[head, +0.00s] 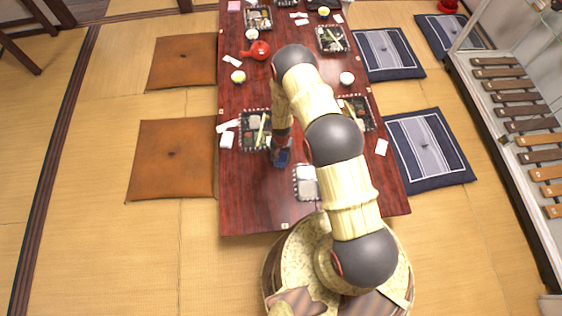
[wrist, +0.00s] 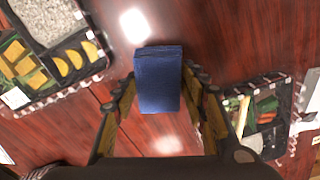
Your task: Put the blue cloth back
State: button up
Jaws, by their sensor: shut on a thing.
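The blue cloth (wrist: 158,78) is a folded dark blue block between the two fingers of my gripper (wrist: 161,92) in the wrist view. My gripper is shut on it, with a finger on each side. In the head view the cloth (head: 283,157) shows as a small blue patch below my gripper (head: 280,150), over the near left part of the red-brown table (head: 250,200). My arm hides part of the table there. I cannot tell whether the cloth touches the table.
A lunch box (head: 246,142) lies just left of my gripper, and another (head: 366,118) lies to the right. A small tray with white things (head: 297,193) is at the near side. A red teapot (head: 259,50) stands farther back. The table's near left corner is clear.

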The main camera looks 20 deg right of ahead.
aim_at(281, 161)
jog(key=shift+w+f+b, duration=0.15)
jog(key=shift+f+b, duration=0.7)
jog(key=shift+f, duration=0.9)
jog(key=shift+f, duration=0.15)
jog(key=o, duration=1.1)
jog(key=shift+c, duration=0.2)
jog(key=shift+o, duration=0.3)
